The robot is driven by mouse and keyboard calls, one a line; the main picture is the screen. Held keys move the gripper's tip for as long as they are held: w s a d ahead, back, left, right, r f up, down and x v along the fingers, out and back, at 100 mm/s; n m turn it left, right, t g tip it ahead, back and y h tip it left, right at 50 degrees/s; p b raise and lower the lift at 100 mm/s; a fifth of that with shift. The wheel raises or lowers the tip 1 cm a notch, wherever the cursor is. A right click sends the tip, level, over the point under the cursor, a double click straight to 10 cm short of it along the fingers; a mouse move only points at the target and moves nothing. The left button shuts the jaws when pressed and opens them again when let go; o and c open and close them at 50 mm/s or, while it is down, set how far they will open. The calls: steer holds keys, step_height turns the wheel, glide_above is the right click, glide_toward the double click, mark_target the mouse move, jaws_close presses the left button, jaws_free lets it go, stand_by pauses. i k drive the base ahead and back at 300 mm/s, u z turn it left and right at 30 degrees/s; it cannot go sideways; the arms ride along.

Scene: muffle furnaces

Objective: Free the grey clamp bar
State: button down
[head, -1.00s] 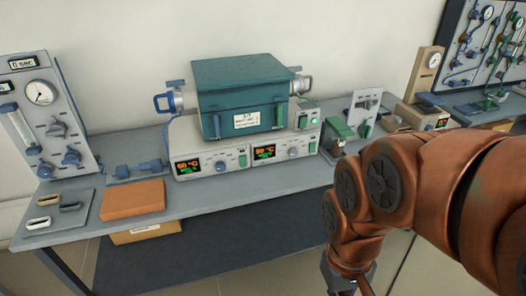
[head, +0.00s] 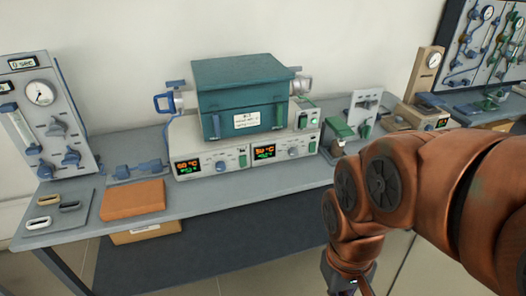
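A teal furnace box (head: 235,90) sits on top of two white control units (head: 208,147) on the bench. At its right side is a grey clamp fitting (head: 302,85) with a small bar above it, which looks like the grey clamp bar. Whether it is fastened is too small to tell. A similar fitting with a blue handle (head: 163,103) is at the box's left side. My gripper (head: 342,287) is at the bottom edge, below and right of the box, well apart from the clamp. Its fingers are mostly cut off by the frame.
A gauge panel (head: 45,110) stands at the left. A tray (head: 52,238) with several small loops and an orange block (head: 133,198) lie at the front left. A small green-topped device (head: 338,133) stands right of the control units, near my arm.

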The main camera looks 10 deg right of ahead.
mark_target(296, 68)
steer(key=u, duration=0.05)
steer(key=k, duration=0.5)
steer(key=z, duration=1.15)
steer(key=i, duration=2.55)
steer(key=u, duration=2.7)
